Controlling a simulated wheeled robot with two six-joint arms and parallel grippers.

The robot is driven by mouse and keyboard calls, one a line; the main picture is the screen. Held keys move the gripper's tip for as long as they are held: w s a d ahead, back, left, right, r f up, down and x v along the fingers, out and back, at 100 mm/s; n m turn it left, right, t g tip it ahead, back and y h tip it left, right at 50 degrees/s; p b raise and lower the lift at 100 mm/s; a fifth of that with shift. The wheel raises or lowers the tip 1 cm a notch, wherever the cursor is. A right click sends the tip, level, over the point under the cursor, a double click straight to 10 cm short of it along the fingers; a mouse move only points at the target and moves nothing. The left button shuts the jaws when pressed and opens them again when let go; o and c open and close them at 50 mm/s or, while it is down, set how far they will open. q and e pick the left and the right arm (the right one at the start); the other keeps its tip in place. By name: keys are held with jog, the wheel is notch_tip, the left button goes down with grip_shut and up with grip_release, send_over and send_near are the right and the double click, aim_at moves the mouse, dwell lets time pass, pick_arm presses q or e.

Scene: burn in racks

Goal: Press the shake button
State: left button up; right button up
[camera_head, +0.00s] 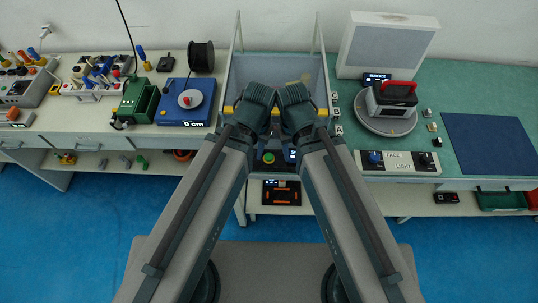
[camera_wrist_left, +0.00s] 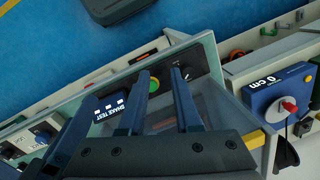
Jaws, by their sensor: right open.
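The green shake button (camera_head: 268,158) is on the front panel of a grey open-topped bin; beside it is a small display, which reads SHAKE TEST in the left wrist view (camera_wrist_left: 108,108). In that view the green button (camera_wrist_left: 154,85) shows between the fingers of my left gripper (camera_wrist_left: 159,72). The fingers are apart and empty. I cannot tell how far their tips are from the panel. In the head view my left gripper (camera_head: 256,97) and right gripper (camera_head: 295,97) are close together over the bin; their fingers are hidden there.
A black knob (camera_wrist_left: 187,73) is next to the button. A blue 0 cm unit (camera_head: 185,103) stands left of the bin. A turntable with a red-handled device (camera_head: 392,98) and a FACE LIGHT panel (camera_head: 398,162) are to the right.

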pick_arm(q)
grip_shut()
dwell(1.4)
